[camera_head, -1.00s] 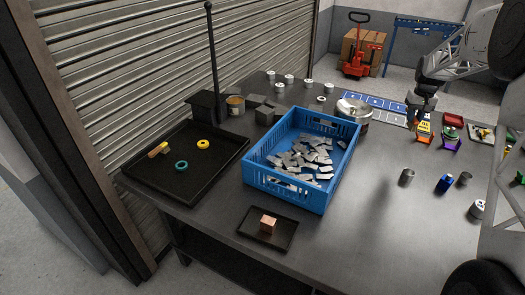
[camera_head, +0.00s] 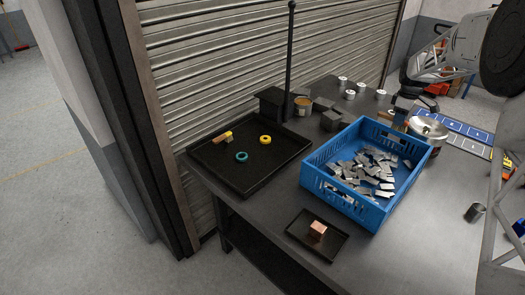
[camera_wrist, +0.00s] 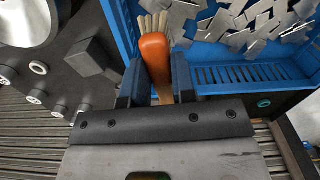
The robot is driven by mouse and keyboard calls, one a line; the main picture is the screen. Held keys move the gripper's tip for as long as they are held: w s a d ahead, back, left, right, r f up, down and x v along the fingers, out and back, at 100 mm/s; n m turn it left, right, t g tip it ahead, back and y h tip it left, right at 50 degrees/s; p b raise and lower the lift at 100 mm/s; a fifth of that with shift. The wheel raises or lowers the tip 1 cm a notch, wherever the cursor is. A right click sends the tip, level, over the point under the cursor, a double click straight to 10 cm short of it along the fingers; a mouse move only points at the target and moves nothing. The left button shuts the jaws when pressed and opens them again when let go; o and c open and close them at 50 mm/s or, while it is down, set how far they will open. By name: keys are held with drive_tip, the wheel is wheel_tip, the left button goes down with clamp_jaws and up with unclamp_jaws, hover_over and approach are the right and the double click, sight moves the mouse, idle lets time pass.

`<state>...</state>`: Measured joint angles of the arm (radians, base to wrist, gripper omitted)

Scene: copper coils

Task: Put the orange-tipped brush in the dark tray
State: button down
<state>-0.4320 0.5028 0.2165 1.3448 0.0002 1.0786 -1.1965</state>
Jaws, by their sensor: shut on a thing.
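The brush (camera_wrist: 155,48) is held between the two dark fingers of my gripper (camera_wrist: 157,80) in the wrist view, its orange part and pale bristles pointing away from the palm. In the head view my gripper (camera_head: 408,100) is above the back edge of the blue crate, and the brush is small and hard to make out there. A large dark tray (camera_head: 262,175) lies at the left of the table, holding a yellow ring (camera_head: 265,139), a teal ring (camera_head: 241,156) and a brown-and-yellow piece (camera_head: 222,137). A smaller dark tray (camera_head: 300,226) at the front holds a copper block (camera_head: 318,229).
The blue crate (camera_head: 338,205), full of metal scraps, stands between my gripper and both trays. A dark post (camera_head: 291,60) rises behind the large tray. Grey blocks (camera_head: 330,120), a tin (camera_head: 303,103) and a silver pot (camera_head: 428,128) stand near the back.

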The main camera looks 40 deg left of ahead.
drive_tip(key=s+a+n, duration=0.6)
drive_tip(key=s+a, duration=0.1)
drive_tip(key=a, duration=0.4)
drive_tip(key=s+a+n, duration=0.5)
drive_tip(key=s+a, duration=0.2)
drive_tip(key=a, duration=0.3)
drive_tip(key=s+a+n, duration=0.6)
drive_tip(key=s+a, duration=0.1)
drive_tip(key=a, duration=0.4)
drive_tip(key=shift+f, duration=2.45)
drive_tip(key=shift+f, duration=0.1)
drive_tip(key=shift+f, duration=3.05)
drive_tip(key=shift+f, duration=1.85)
drive_tip(key=shift+f, duration=0.15)
